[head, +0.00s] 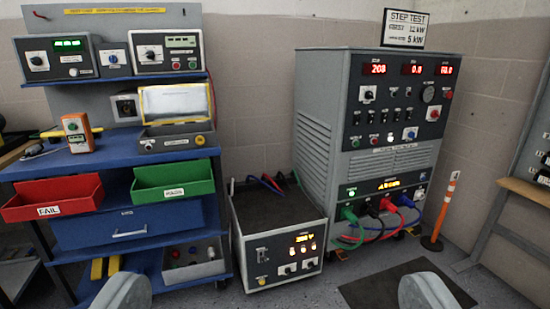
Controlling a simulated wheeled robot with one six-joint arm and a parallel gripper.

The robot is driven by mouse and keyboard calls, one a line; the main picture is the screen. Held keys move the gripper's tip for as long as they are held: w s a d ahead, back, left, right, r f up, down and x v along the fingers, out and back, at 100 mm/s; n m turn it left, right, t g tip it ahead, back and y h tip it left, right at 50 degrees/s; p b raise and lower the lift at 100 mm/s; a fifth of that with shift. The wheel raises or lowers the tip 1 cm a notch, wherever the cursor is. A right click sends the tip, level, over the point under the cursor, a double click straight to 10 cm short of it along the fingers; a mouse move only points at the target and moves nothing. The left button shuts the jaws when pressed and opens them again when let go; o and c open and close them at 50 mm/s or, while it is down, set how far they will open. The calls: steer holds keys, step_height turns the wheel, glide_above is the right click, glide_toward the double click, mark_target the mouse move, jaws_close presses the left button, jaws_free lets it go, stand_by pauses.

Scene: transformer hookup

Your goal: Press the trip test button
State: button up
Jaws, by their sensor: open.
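My gripper (274,291) is open. Its two grey rounded fingertips show at the bottom edge, wide apart, with nothing between them. I cannot read any label that names the trip test button. A tall grey test cabinet (315,140) stands right of centre. Its black panel carries red displays, several small buttons and a red button (434,114). A low grey unit (238,260) stands on the floor in front of my gripper. It has an orange display, several lit white buttons (291,270), knobs and a yellow button (262,282). My gripper touches none of these.
A blue workbench (110,155) at left holds instruments, an orange-and-white box (78,132), a red bin (50,200) and a green bin (173,182). Coloured cables (385,225) hang from the cabinet's front. An orange-and-white post (443,205) stands right. A dark mat (390,288) lies on the floor.

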jaws_close()
stand_by(1.4)
